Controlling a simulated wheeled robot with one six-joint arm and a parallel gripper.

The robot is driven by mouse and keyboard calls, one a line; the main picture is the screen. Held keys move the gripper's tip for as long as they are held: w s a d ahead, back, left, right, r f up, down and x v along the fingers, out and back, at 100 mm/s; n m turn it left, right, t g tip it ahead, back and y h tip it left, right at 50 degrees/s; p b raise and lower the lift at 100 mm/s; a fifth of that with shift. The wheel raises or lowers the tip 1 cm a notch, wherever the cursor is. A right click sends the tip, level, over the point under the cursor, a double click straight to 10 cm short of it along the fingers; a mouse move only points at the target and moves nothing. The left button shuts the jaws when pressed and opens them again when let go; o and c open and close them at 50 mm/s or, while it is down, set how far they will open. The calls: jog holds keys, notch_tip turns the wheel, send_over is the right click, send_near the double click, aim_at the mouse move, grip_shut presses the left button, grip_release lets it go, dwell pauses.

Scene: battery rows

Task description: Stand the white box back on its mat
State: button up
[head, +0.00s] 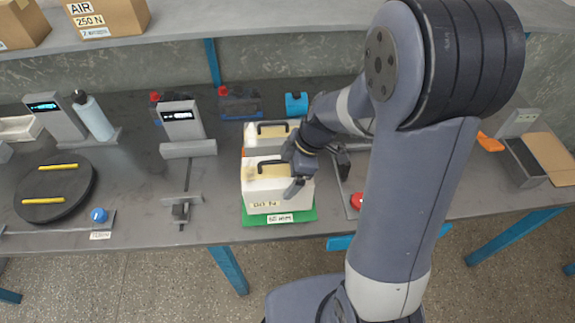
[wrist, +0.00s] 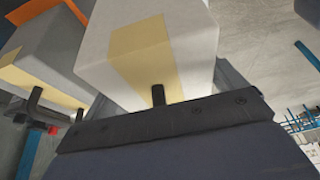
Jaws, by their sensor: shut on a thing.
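The white box (head: 282,194) is upright over the green mat (head: 300,215) in the head view, with a yellow patch and a black handle on its top. My gripper (head: 287,171) is at that handle, shut on it. In the wrist view the white box (wrist: 200,45) fills the upper middle, and its dark handle (wrist: 158,94) runs into the gripper's edge. The mat shows along the box's front and right sides. I cannot tell whether the box's underside touches the mat.
A second box with a black handle (head: 276,129) stands right behind the white box. A grey stand with a display (head: 183,122) is to the left. A red button (head: 357,200) is to the right. The floor in front of the bench is clear.

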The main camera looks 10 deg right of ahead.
jog(key=shift+f, duration=2.15)
jog(key=shift+f, duration=0.1)
jog(key=o, duration=1.6)
jog(key=shift+c, duration=0.2)
jog(key=shift+r, duration=0.2)
jog(key=v, duration=1.1)
jog(key=shift+d+r, duration=0.25)
jog(key=shift+r, duration=0.1)
jog(key=shift+f, duration=0.15)
